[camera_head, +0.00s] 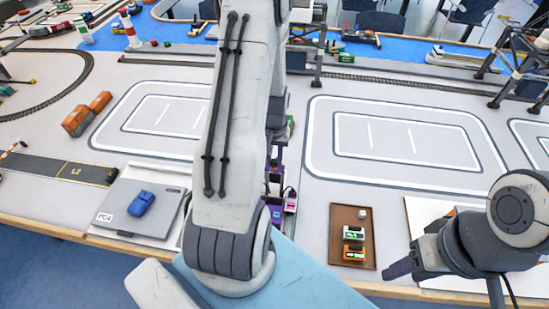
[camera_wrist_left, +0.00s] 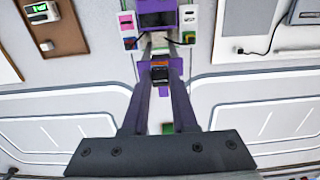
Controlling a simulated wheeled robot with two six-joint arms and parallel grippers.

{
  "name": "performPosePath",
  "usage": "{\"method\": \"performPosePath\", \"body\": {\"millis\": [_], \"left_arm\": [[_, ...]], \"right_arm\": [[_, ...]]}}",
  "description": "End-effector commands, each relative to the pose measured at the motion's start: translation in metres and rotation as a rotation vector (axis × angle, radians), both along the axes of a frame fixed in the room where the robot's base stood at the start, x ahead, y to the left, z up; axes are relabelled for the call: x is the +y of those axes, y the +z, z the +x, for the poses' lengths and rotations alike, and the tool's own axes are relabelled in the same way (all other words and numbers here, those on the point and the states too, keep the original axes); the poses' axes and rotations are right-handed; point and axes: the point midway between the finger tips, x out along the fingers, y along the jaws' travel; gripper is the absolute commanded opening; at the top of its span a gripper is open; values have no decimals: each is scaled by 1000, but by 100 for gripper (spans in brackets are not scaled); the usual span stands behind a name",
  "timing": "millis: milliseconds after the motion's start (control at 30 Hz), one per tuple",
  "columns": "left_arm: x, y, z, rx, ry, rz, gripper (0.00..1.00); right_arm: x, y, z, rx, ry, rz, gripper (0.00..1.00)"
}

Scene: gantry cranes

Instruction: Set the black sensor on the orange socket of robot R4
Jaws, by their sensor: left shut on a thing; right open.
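In the left wrist view my left gripper (camera_wrist_left: 160,62) is shut on the black sensor (camera_wrist_left: 160,77), a small dark block between the two fingers. An orange strip (camera_wrist_left: 160,64) shows at the sensor's far edge; I cannot tell whether it is the socket or part of the block. A purple device (camera_wrist_left: 157,18) stands just beyond the fingertips. In the head view my left arm hides most of this spot, and purple parts (camera_head: 290,200) show at its right edge. My right gripper (camera_head: 398,268) is open and empty at the lower right, beside the brown tray.
The brown tray (camera_head: 340,216) holds a white module (camera_head: 350,233), an orange module (camera_head: 353,252) and a small white cube (camera_head: 362,213). A grey case (camera_head: 120,205) carries a blue car (camera_head: 141,203). White-lined grey areas lie behind, mostly clear. A gantry crane (camera_head: 520,60) stands at the far right.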

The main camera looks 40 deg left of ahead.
Motion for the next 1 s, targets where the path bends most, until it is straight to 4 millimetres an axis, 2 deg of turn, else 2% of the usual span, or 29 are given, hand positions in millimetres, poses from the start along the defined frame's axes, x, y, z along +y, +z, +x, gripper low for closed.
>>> {"method": "performPosePath", "body": {"millis": [767,800,867,900,1000], "left_arm": [[0,-7,0,0,0,0,0],[0,-7,0,0,0,0,30],[0,-7,0,0,0,0,53],[0,-7,0,0,0,0,61],[0,-8,0,0,0,0,61]], "right_arm": [[0,-6,0,0,0,0,50],[0,-6,0,0,0,0,50],[0,-6,0,0,0,0,50],[0,-6,0,0,0,0,50],[0,-6,0,0,0,0,50]]}}
